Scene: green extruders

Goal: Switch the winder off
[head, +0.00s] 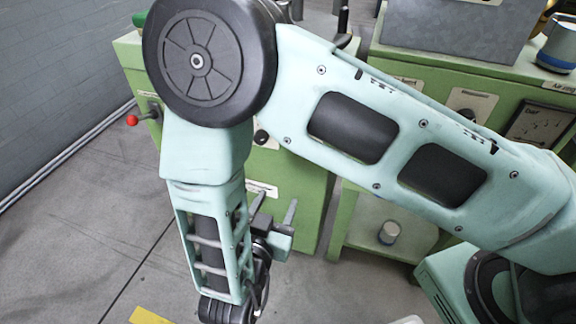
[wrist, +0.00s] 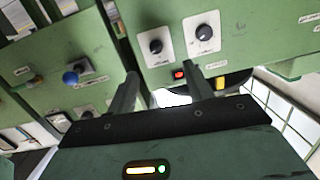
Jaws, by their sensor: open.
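The winder's label cannot be read, so I cannot tell for certain which control is its switch. In the wrist view, a green machine panel (wrist: 255,30) carries a small red switch (wrist: 180,75) below two black knobs, the left knob (wrist: 155,46) and the right knob (wrist: 205,31), on white plates. My gripper (wrist: 165,84) is open and empty, its fingers either side of the red switch in the picture. The gap to the panel is hard to judge. In the head view my gripper (head: 274,210) is in front of the green cabinet (head: 300,185), partly hidden by my arm.
A lever with a red ball (head: 132,120) sticks out at the cabinet's left. A blue knob (wrist: 70,77) is on the neighbouring panel. A grey box (head: 455,30) and a metal cup (head: 558,45) stand on the right machine. The floor (head: 75,240) at left is clear.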

